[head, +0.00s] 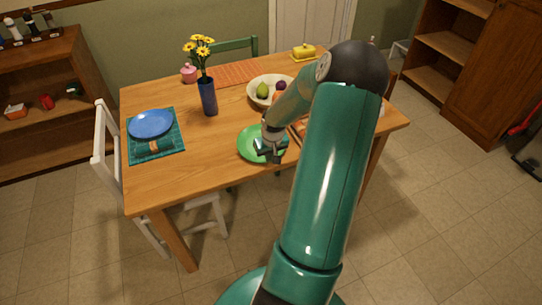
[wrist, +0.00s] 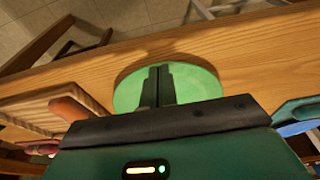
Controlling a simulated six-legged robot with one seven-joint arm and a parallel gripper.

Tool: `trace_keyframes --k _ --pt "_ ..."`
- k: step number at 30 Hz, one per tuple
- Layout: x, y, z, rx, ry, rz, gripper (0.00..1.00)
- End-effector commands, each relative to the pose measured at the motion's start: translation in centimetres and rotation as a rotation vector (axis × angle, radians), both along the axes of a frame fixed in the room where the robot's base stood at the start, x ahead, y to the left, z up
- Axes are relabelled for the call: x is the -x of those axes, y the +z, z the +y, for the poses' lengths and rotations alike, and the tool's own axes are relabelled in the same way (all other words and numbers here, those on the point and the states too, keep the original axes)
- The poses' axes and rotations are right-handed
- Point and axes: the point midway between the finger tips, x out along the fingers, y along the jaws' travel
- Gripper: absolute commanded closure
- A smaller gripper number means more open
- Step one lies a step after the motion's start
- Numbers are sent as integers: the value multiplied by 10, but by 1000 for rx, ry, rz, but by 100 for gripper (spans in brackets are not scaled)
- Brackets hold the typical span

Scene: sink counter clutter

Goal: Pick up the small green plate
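The small green plate (head: 246,145) lies face up near the front edge of the wooden table in the head view. In the wrist view, the green plate (wrist: 203,82) spreads out beyond my fingers, with a shadow along its far rim. My gripper (head: 272,156) is over the right front part of the plate. In the wrist view, the two dark fingers of my gripper (wrist: 159,72) are side by side with almost no gap, and nothing shows between them. Whether the fingertips touch the plate cannot be told. The near part of the plate is hidden behind my gripper.
A blue plate (head: 151,123) lies on a teal mat (head: 138,155) at the left. A blue vase (head: 208,97) with yellow flowers and a cream bowl (head: 254,98) of fruit stand behind the green plate. A slatted wooden board (wrist: 35,108) is beside it in the wrist view.

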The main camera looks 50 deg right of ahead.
Motion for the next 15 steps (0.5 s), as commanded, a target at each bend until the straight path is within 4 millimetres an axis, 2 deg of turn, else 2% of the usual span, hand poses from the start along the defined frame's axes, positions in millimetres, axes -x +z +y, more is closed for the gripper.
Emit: trace_keyframes --k 10,15 --pt "3 -1 2 -2 0 1 100" --pt "25 -1 14 -1 -1 3 100"
